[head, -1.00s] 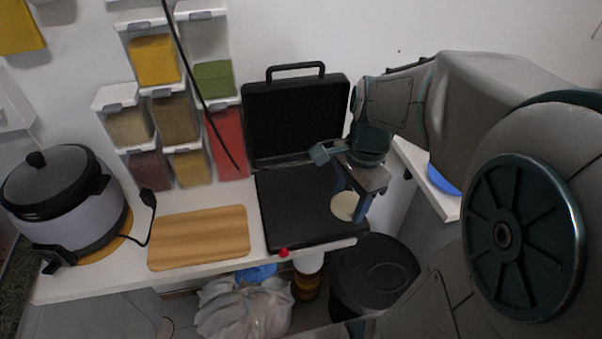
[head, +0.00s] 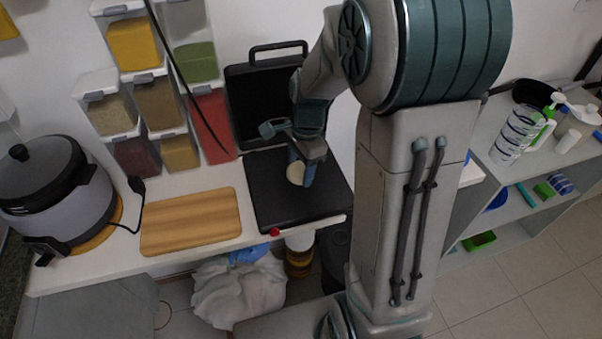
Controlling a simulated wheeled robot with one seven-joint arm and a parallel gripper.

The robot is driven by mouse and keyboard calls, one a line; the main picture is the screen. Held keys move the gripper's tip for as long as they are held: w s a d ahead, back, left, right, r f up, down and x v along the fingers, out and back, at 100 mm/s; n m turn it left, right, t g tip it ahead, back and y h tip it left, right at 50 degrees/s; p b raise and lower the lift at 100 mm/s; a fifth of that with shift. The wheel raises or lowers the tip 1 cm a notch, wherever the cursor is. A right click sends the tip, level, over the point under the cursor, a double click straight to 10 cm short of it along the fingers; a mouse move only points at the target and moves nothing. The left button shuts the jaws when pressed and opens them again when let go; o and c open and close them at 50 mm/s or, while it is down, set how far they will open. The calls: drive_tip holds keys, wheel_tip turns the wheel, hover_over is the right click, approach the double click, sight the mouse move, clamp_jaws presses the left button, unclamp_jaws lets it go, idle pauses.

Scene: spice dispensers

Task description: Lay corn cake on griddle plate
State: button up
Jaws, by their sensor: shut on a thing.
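The pale round corn cake (head: 296,173) is between the fingers of my gripper (head: 301,176), which is shut on it. My gripper points down over the right part of the black griddle plate (head: 270,200). The griddle stands open, with its lid (head: 252,105) and handle raised against the wall. The cake is over or at the plate surface; I cannot tell whether it touches. Part of the cake is hidden by a finger.
A wooden board (head: 190,222) lies left of the griddle, and a rice cooker (head: 52,190) stands farther left. Spice dispensers (head: 158,103) hang behind. A red knob (head: 274,232) is at the griddle's front edge. A shelf unit (head: 540,205) with cups stands at right.

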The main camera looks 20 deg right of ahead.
sight(302, 169)
drive_tip(key=shift+f, duration=1.7)
drive_tip(key=shift+f, duration=0.15)
drive_tip(key=shift+f, duration=0.15)
drive_tip(key=o, duration=1)
